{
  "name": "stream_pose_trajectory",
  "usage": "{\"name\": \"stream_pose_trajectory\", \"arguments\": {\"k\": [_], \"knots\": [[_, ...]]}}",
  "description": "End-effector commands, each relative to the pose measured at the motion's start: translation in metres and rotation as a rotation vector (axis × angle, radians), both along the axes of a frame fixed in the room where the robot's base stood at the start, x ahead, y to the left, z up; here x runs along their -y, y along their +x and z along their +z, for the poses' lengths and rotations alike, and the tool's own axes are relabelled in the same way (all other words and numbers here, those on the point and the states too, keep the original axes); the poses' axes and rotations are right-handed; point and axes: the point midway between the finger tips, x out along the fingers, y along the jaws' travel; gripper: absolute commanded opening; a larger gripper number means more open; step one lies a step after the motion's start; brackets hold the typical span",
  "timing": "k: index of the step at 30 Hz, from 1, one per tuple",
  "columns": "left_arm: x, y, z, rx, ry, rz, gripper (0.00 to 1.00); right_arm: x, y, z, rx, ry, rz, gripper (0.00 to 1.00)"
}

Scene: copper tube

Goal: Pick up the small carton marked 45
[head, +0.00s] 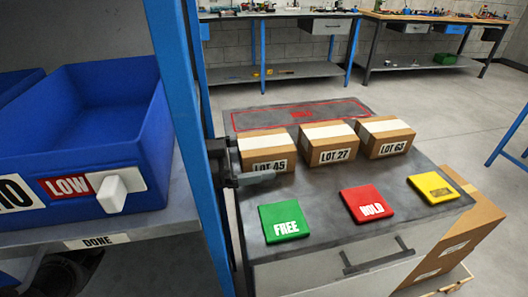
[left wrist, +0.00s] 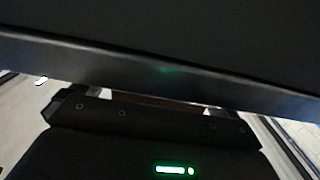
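The small carton marked LOT 45 (head: 265,146) is a brown box with white tape on top. It stands on the grey tabletop, leftmost of three cartons in the head view. My left gripper (head: 251,161) is at its left end with its fingers apart. One finger shows near the carton's back left edge. The other lies low in front of the labelled face and covers the bottom of the label. I see no clear contact. My right gripper is not in view.
Cartons LOT 27 (head: 327,146) and LOT 63 (head: 385,138) stand to the right. Green FREE (head: 284,222), red HOLD (head: 363,205) and yellow (head: 433,189) plates lie in front. A blue post (head: 190,125) and blue bin (head: 110,110) are close on the left.

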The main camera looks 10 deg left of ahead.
Motion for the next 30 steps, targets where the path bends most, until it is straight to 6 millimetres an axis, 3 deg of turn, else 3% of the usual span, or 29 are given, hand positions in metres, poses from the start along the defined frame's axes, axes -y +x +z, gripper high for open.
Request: {"name": "stream_pose_trajectory", "arguments": {"k": [2,12,24,30], "knots": [[0.000,0.000,0.000,0.000,0.000,0.000,0.90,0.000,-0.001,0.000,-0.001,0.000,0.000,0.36],[-0.001,0.000,0.000,0.000,0.000,0.001,0.45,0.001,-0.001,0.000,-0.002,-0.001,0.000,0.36],[-0.001,0.000,0.010,0.004,-0.002,0.001,0.44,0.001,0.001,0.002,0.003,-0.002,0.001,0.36],[-0.026,-0.010,0.006,0.001,0.002,0.004,0.44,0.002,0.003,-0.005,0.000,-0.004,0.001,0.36]]}}
